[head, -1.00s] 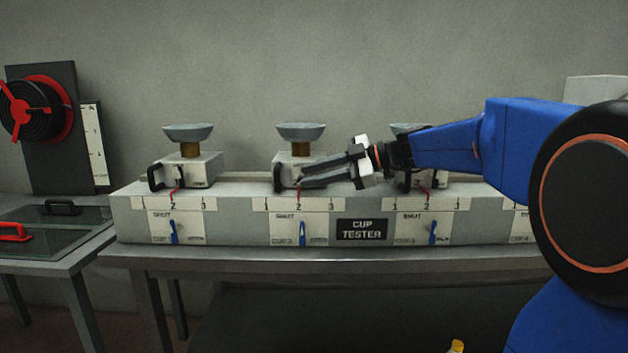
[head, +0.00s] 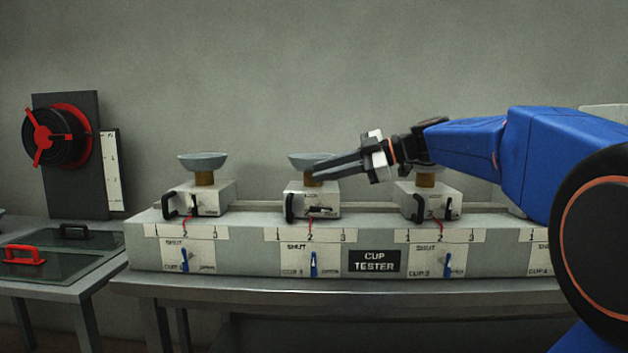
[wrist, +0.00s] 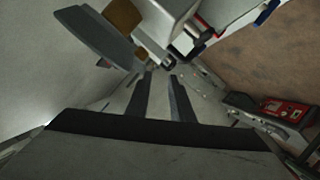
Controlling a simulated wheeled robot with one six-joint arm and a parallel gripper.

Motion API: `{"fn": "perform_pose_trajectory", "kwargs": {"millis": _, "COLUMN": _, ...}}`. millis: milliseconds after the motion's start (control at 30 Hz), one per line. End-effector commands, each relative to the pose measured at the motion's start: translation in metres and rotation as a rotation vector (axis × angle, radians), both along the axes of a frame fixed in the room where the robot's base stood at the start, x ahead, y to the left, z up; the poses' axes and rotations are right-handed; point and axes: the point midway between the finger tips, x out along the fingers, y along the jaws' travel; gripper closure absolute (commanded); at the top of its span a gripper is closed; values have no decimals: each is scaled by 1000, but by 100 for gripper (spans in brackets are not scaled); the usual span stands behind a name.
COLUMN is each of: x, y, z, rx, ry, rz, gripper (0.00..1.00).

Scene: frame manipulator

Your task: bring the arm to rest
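My gripper (head: 322,169) is on my blue arm, which reaches in from the right in the head view. Its fingers point left, in front of the middle cup (head: 308,161) and above the middle carriage (head: 312,204). In the wrist view the two dark fingers (wrist: 161,77) stand apart with nothing between them. A grey cup (wrist: 95,38) and a pale carriage (wrist: 157,17) show close above the fingers there. From the head view I cannot tell whether the gripper touches the cup.
A red-handled wheel (head: 60,135) on a dark panel and a glass-topped table (head: 60,252) stand at left. The space above the cups is clear.

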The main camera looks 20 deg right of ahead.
Motion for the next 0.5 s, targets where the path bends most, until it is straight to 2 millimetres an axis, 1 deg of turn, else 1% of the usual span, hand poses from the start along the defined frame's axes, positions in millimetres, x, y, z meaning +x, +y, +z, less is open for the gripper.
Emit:
{"fn": "perform_pose_trajectory", "kwargs": {"millis": 67, "x": 0, "y": 0, "z": 0, "rx": -1, "ry": 2, "rz": 0, "gripper": 79}}
{"fn": "perform_pose_trajectory", "kwargs": {"millis": 167, "x": -6, "y": 3, "z": -6, "rx": -2, "ry": 33, "rz": -9, "gripper": 79}}
{"fn": "perform_pose_trajectory", "kwargs": {"millis": 267, "x": -22, "y": 11, "z": -24, "rx": -10, "ry": 125, "rz": -39, "gripper": 79}}
{"fn": "perform_pose_trajectory", "kwargs": {"millis": 367, "x": -47, "y": 21, "z": -54, "rx": -24, "ry": 274, "rz": -102, "gripper": 79}}
{"fn": "perform_pose_trajectory", "kwargs": {"millis": 500, "x": -90, "y": 29, "z": -103, "rx": -50, "ry": 495, "rz": -228, "gripper": 79}}
